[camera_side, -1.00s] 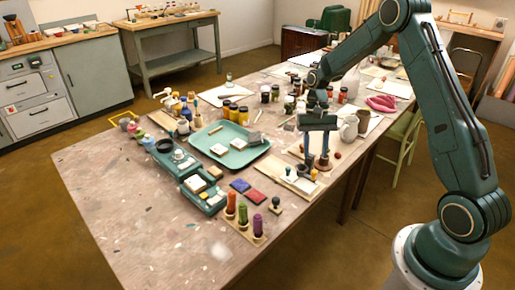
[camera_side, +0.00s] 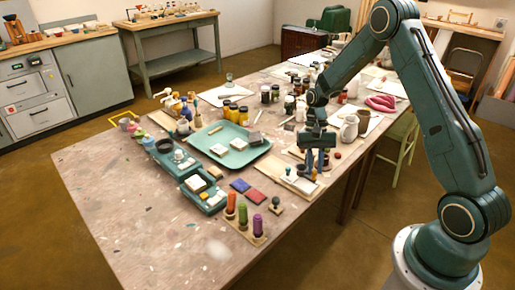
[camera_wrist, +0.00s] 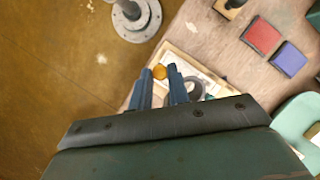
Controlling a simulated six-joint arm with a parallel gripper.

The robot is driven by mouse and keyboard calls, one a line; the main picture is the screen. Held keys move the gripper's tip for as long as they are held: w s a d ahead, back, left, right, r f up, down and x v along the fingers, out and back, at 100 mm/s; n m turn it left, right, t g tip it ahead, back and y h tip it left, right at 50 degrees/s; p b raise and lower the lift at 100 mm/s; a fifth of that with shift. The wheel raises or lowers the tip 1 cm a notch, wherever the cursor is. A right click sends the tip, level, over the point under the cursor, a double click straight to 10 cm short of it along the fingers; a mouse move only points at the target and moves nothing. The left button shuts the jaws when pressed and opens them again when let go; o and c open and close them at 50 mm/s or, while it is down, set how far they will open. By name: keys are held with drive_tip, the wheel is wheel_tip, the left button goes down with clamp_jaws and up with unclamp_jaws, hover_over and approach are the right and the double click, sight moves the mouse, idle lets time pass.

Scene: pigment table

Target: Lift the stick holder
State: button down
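The stick holder (camera_side: 245,229) is a light wooden block near the table's front edge in the side view. It stands upright with an orange, a green and a purple stick in it. It does not show clearly in the wrist view. My gripper (camera_side: 317,168) is to the right of and behind it, apart from it, low over a shallow wooden tray (camera_side: 301,185). In the wrist view the two fingers of my gripper (camera_wrist: 160,72) are spread with a gap between them. A small orange-yellow knob (camera_wrist: 160,73) shows beyond the gap; I see nothing held.
Red (camera_side: 256,195) and blue (camera_side: 240,185) pads and a dark-knobbed stamp (camera_side: 276,204) lie beside the holder. A green tray (camera_side: 225,163) and a teal box (camera_side: 205,206) stand behind. Pitchers (camera_side: 349,129) stand right of my gripper. The table's front left is clear.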

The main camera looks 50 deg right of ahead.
drive_tip(key=shift+r, duration=0.65)
drive_tip(key=c, duration=1.3)
unclamp_jaws()
drive_tip(key=shift+c, duration=0.2)
drive_tip(key=shift+w+d+r, duration=0.1)
drive_tip(key=v, duration=1.3)
drive_tip(key=shift+r, duration=0.3)
